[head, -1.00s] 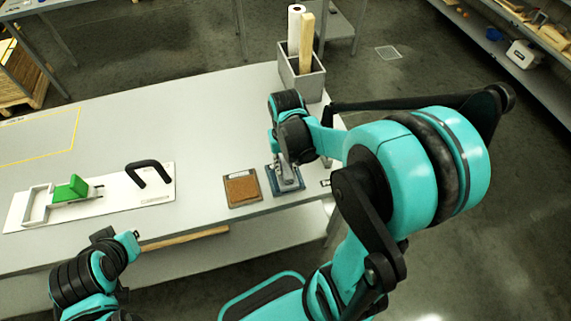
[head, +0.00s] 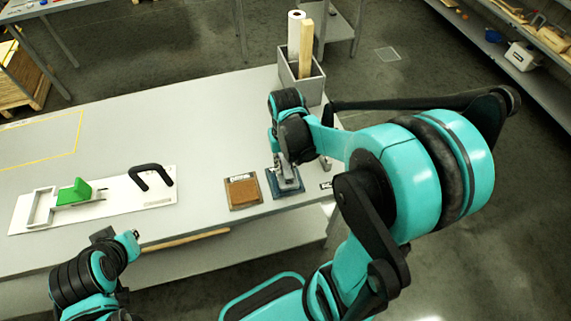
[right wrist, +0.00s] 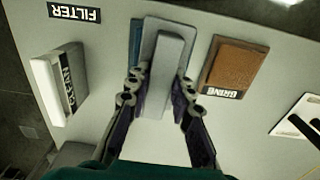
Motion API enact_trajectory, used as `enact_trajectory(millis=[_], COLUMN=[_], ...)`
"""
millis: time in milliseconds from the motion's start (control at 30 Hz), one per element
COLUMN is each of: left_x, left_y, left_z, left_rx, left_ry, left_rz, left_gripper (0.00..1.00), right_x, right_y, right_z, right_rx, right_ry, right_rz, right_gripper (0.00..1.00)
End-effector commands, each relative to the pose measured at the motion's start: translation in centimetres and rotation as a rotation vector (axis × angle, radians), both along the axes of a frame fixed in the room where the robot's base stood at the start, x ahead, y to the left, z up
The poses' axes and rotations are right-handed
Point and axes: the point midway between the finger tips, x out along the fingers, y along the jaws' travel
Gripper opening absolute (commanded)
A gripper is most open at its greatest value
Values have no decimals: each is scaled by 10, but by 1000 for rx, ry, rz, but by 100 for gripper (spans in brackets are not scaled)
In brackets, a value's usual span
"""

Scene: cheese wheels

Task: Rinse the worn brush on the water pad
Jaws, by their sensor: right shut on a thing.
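My right gripper (head: 283,158) is over the blue water pad (head: 273,192) near the table's front right corner. In the right wrist view its two fingers (right wrist: 160,100) are shut on a grey, block-shaped brush (right wrist: 172,55). The brush is over the blue pad (right wrist: 135,42), which shows mainly along its left side. I cannot tell whether the brush touches the pad; its underside is hidden. My left gripper (head: 128,240) is at the table's front edge, away from the pad, and its fingers are too small to judge.
A brown pad (head: 242,192) lies just left of the blue pad; its label shows in the right wrist view. A white board (head: 120,200) with a green block and black handle lies further left. A grey bin (head: 312,85) with a roll and a wooden bar stands behind.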

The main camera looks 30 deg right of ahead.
Motion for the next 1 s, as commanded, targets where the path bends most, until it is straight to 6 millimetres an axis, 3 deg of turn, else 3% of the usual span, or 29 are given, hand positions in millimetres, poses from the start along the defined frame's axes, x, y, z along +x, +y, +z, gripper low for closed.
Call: enact_trajectory(millis=[500, 1000], left_x=[0, 0], left_y=[0, 0], left_z=[37, 36], left_rx=[0, 0], left_ry=[0, 0], left_rz=[0, 0], left_gripper=[0, 0], right_x=[0, 0], right_y=[0, 0], right_z=[45, 45], right_rx=[0, 0], right_ry=[0, 0], right_rz=[0, 0], right_gripper=[0, 0])
